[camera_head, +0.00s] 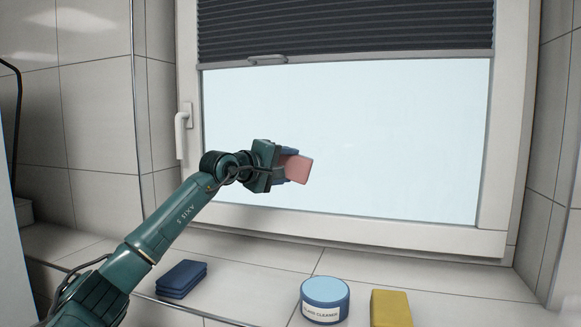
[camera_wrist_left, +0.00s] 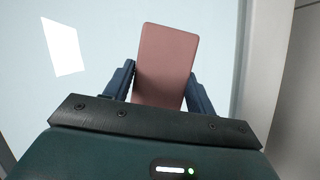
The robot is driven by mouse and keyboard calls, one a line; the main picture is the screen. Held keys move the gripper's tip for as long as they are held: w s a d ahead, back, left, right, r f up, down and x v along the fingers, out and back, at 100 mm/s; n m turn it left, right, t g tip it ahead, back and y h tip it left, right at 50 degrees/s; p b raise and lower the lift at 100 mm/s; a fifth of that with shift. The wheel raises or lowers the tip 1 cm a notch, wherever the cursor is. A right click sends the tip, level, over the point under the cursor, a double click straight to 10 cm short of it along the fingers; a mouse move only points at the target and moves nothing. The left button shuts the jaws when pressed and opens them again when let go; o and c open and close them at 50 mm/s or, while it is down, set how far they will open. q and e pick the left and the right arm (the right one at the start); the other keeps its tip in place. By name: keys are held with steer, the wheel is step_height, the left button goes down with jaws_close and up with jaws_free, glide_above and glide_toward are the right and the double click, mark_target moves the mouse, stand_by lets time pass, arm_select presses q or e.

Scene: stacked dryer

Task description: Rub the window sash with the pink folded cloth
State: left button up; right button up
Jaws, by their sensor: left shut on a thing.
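The pink folded cloth (camera_head: 298,169) is in my left gripper (camera_head: 284,165), in front of the lower part of the window pane. In the left wrist view the cloth (camera_wrist_left: 165,62) sticks out between the two blue fingers of the left gripper (camera_wrist_left: 160,88), which is shut on it. The window sash (camera_head: 345,222) is a white frame around a pale pane, with a handle (camera_head: 183,120) on its left side. I cannot tell whether the cloth touches the pane. My right gripper is not in view.
A dark pleated blind (camera_head: 345,25) covers the top of the window. On the tiled ledge (camera_head: 240,262) are a blue folded cloth (camera_head: 182,278), a round tub labelled as cleaner (camera_head: 325,300) and a yellow block (camera_head: 391,309). Tiled walls stand on both sides.

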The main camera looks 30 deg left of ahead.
mark_target(306, 164)
arm_select(q)
steer(key=shift+r, duration=0.25)
steer(key=shift+w+d, duration=0.2)
steer(key=shift+d, duration=0.6)
steer(key=shift+w+d, duration=0.15)
steer(key=shift+d, duration=0.65)
steer(key=shift+w+d, duration=0.2)
steer(key=shift+d, duration=0.6)
steer(key=shift+w+d, duration=0.15)
steer(key=shift+d, duration=0.45)
steer(key=shift+w+d, duration=0.15)
steer(key=shift+d, duration=0.45)
steer(key=shift+w+d+b, duration=0.2)
steer(key=shift+d, duration=0.5)
steer(key=shift+w+d+b, duration=0.15)
steer(key=shift+d, duration=0.55)
steer(key=shift+w+d, duration=0.15)
steer(key=shift+d, duration=0.55)
steer(key=shift+w+d, duration=0.15)
steer(key=shift+d, duration=0.4)
steer(key=shift+w+d, duration=0.15)
steer(key=shift+d, duration=0.4)
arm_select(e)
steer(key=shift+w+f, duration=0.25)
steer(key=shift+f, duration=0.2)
arm_select(q)
steer(key=shift+a, duration=0.15)
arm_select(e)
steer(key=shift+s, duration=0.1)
